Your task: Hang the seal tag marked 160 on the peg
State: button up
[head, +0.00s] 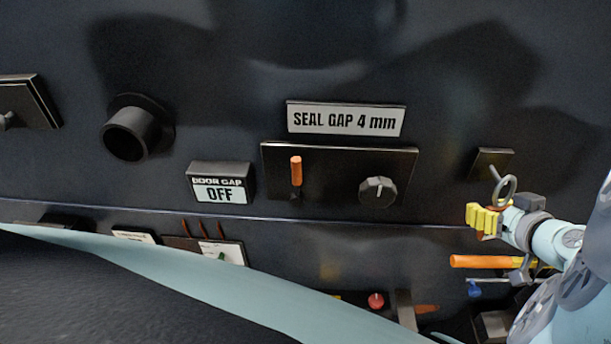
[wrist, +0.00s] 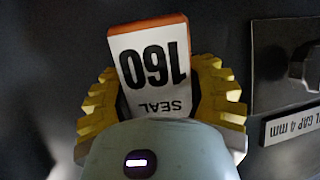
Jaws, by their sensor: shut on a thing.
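My gripper (head: 484,220), with yellow ribbed fingers, is at the right of the head view, just below the peg. In the wrist view, my gripper (wrist: 158,98) is shut on the seal tag (wrist: 150,72), a white plate with an orange edge that reads SEAL 160, upside down in the picture. A grey ring (head: 507,190) stands up above the fingers; it looks like the tag's loop. The peg (head: 494,172) sticks out from a small dark plate (head: 491,160) on the wall. Ring and peg tip overlap in the head view; I cannot tell whether the ring is around the peg.
Left of the peg is a panel (head: 338,160) with an orange lever (head: 296,170) and a knob (head: 378,191), under a SEAL GAP 4 mm sign (head: 346,119). An orange-handled tool (head: 485,261) and other tools lie below my gripper.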

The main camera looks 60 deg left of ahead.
aim_at(469, 197)
jog(key=shift+w+a, duration=0.6)
jog(key=shift+a, duration=0.3)
jog(key=shift+w+a+f+b, duration=0.2)
jog(key=shift+f+b, duration=0.15)
jog(key=shift+b, duration=0.2)
jog(key=shift+w+a+f+b, duration=0.15)
jog(key=shift+f+b, duration=0.2)
jog(key=shift+b, duration=0.2)
jog(key=o, duration=1.4)
jog(key=shift+r, duration=0.1)
jog(key=shift+c, duration=0.2)
